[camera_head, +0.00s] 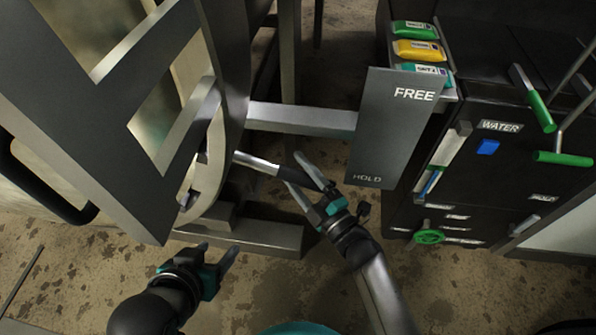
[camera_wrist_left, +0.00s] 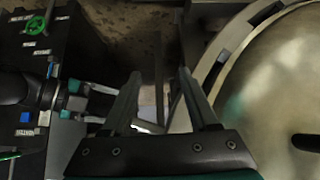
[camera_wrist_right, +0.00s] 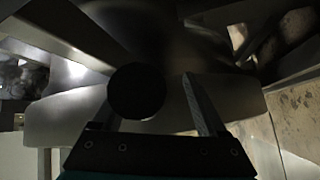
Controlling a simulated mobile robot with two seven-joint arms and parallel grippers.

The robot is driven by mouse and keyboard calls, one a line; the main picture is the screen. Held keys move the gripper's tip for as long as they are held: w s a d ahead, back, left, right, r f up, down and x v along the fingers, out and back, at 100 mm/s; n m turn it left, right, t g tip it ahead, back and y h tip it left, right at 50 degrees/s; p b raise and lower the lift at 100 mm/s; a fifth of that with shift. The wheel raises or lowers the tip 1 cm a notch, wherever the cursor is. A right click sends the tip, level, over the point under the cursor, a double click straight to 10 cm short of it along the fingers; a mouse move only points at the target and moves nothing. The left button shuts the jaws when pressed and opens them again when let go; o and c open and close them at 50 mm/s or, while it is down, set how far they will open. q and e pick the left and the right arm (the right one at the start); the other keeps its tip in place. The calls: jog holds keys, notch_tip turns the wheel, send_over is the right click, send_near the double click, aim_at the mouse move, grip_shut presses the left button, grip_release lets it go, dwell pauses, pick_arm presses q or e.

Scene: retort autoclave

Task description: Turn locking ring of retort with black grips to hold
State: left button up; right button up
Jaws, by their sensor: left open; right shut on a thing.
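The retort's locking ring (camera_head: 208,170) is at the left of the head view, with a metal lever (camera_head: 250,160) sticking out to the right. My right gripper (camera_head: 313,178) is shut on the black grip at the lever's outer end. The grip's round black end (camera_wrist_right: 137,90) shows in the right wrist view, hiding part of one finger. The grey plate (camera_head: 385,130) reads FREE at its top and HOLD at its bottom; the grip is left of the HOLD end. My left gripper (camera_head: 218,258) is open and empty, low in front of the retort.
A dark control cabinet (camera_head: 480,195) with green handles and a green valve wheel (camera_head: 429,237) stands at the right. A metal arm (camera_head: 300,118) joins the retort side to the plate. A grey foot beam (camera_head: 265,238) lies low ahead. The stained floor in front is mostly clear.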

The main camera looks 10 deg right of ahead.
jog(key=shift+s+d, duration=0.1)
jog(key=shift+d, duration=0.1)
dwell(0.5)
pick_arm(q)
jog(key=s+a+g+p, duration=0.1)
jog(key=s+a+f+g+y+p, duration=0.1)
jog(key=s+a+f+g+p, duration=0.1)
jog(key=a+g, duration=0.1)
jog(key=shift+s+n+y, duration=0.3)
jog(key=shift+y, duration=0.1)
pick_arm(e)
jog(key=v, duration=1.5)
jog(key=shift+a, duration=0.15)
